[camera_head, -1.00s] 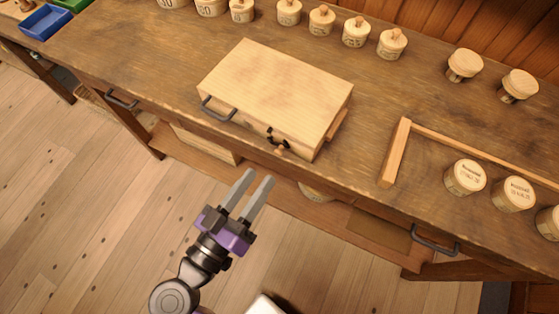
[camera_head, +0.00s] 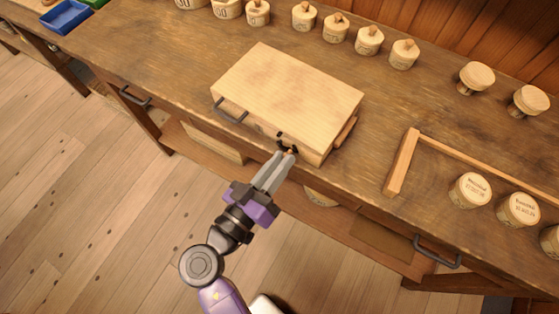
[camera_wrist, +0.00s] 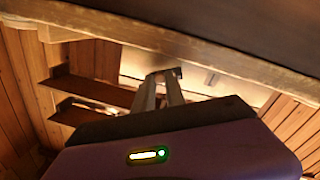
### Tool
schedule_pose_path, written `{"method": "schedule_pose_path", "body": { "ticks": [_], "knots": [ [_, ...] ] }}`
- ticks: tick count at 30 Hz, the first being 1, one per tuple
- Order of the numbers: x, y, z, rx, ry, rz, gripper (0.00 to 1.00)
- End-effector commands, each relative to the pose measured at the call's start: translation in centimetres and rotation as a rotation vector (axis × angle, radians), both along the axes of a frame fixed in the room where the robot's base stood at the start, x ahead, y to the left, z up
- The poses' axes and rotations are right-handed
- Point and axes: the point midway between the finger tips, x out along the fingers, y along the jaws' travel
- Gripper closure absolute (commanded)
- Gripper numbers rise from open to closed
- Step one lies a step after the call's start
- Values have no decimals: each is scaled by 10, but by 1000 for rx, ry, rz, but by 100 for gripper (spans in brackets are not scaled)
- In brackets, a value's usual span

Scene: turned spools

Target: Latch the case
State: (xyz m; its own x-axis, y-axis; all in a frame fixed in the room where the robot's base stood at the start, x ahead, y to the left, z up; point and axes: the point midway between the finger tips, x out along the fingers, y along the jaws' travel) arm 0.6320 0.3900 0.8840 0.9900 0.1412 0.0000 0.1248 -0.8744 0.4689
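The case (camera_head: 287,90) is a pale wooden box with its lid down, lying on the workbench near its front edge. It has a dark carry handle (camera_head: 230,112) on its front face. A dark latch (camera_head: 281,138) with a small wooden knob sits right of the handle, partly hidden by my fingertips. My gripper (camera_head: 287,156) is at the knob, coming from the front and below. A gap shows between its fingers in the wrist view (camera_wrist: 165,78), narrower than before in the head view. I cannot tell whether they press on the knob.
The workbench (camera_head: 175,75) holds several turned wooden spools along its back and right. An L-shaped wooden strip (camera_head: 402,163) lies right of the case. Bench handles (camera_head: 436,252) stick out at the front. A blue tray (camera_head: 66,17) is at far left. The floor in front is open.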

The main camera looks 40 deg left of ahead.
Motion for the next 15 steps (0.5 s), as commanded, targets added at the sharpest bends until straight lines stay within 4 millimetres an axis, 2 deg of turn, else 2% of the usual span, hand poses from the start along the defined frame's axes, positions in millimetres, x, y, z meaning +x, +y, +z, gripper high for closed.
{"method": "schedule_pose_path", "body": {
  "ticks": [8,15],
  "knots": [
    [0,0,0,-9,-1,1,100],
    [-1,1,4,-94,-13,1,100]
  ]
}}
